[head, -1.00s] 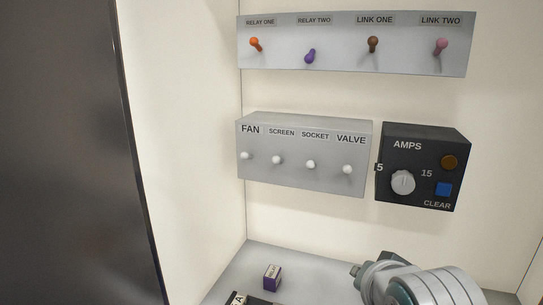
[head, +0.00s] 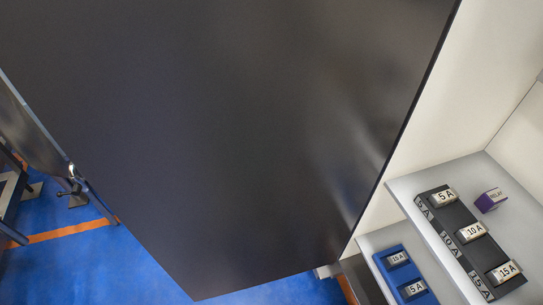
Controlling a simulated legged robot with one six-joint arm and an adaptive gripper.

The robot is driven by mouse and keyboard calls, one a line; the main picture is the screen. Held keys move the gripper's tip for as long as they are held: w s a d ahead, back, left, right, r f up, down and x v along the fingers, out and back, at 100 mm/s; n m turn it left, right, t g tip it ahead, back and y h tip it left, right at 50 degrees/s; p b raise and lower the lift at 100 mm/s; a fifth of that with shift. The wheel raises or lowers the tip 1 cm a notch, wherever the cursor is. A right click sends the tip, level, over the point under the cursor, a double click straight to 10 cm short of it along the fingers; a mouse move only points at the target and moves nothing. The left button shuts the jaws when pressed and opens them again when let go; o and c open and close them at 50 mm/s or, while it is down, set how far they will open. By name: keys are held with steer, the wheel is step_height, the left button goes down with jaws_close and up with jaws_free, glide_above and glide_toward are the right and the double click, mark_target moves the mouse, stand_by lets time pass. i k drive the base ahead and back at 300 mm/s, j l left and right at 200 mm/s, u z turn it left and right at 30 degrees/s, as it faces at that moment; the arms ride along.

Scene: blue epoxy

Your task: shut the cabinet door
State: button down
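The cabinet door (head: 230,130) is a large dark, slightly glossy panel that fills most of the head view. It stands open. Its right edge runs down beside the pale cabinet wall (head: 470,70), and the cabinet's inside shows to the right of it. The lower left edge of the door hangs over the blue floor. No handle shows on the visible face. My gripper is out of view.
A grey shelf (head: 415,189) carries a black fuse block (head: 447,232) and a purple relay box (head: 490,200). A blue fuse block (head: 402,276) sits lower. Blue floor (head: 100,265) with an orange line (head: 65,233) lies left, near dark equipment (head: 30,125).

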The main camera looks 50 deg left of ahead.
mark_target(243, 145)
steer(key=k+j+z, duration=0.1)
steer(key=k+j, duration=0.25)
steer(key=k+j+z, duration=0.15)
steer(key=k+j, duration=0.15)
steer(key=k, duration=0.3)
steer(key=k+j, duration=0.15)
steer(key=j, duration=0.25)
steer(key=k+j+z, duration=0.15)
steer(key=j, duration=0.25)
steer(key=k+j, duration=0.15)
steer(key=j, duration=0.25)
steer(key=k+j+z, duration=0.15)
steer(key=j, duration=0.2)
steer(key=k+j, duration=0.15)
steer(key=j, duration=0.2)
steer(key=k+j+z, duration=0.1)
steer(key=j, duration=0.3)
steer(key=k, duration=0.1)
